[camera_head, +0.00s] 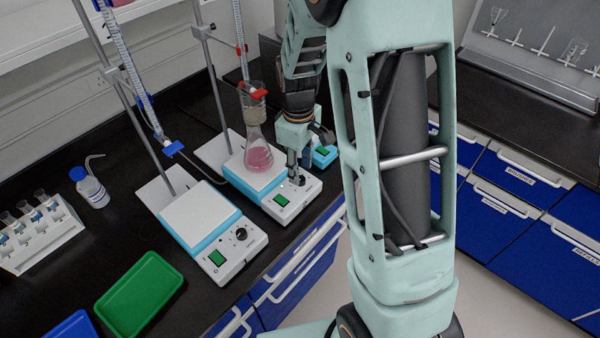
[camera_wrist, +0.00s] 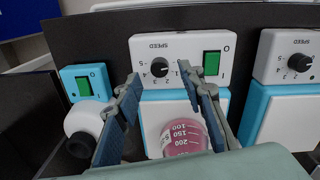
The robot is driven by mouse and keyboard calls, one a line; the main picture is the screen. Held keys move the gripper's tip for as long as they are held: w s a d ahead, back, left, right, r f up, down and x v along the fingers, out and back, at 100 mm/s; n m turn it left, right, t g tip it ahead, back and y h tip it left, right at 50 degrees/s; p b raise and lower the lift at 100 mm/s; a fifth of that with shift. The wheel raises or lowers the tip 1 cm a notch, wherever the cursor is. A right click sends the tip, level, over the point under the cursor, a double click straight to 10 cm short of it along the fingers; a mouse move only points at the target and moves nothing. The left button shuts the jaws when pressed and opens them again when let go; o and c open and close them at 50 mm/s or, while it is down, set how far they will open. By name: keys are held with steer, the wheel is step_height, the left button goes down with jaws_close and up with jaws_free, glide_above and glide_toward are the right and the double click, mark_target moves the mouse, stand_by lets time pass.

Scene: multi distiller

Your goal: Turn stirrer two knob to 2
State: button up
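The stirrer under the flask (camera_head: 303,191) has a white front panel with a green switch; in the wrist view this panel (camera_wrist: 185,47) appears upside down. Its black speed knob (camera_wrist: 159,67) lies between my fingertips in that view. The knob's pointer is too small to read surely. My gripper (camera_wrist: 159,73) is open, pointing down at the panel; in the head view my gripper (camera_head: 295,178) hides that knob. I cannot tell whether the fingers touch it. A flask of pink liquid (camera_head: 258,157) stands on its plate and shows between the fingers in the wrist view (camera_wrist: 184,136).
A second stirrer (camera_head: 232,257) with a bare plate and black knob (camera_head: 241,233) stands to the left. A small blue device with a green switch (camera_head: 322,152) stands close behind my gripper. Burette stands (camera_head: 145,105) rise nearby. A green tray (camera_head: 140,295) lies front left.

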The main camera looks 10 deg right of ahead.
mark_target(301, 178)
steer(key=shift+w+f, duration=0.1)
steer(key=shift+f, duration=1.65)
jaws_close()
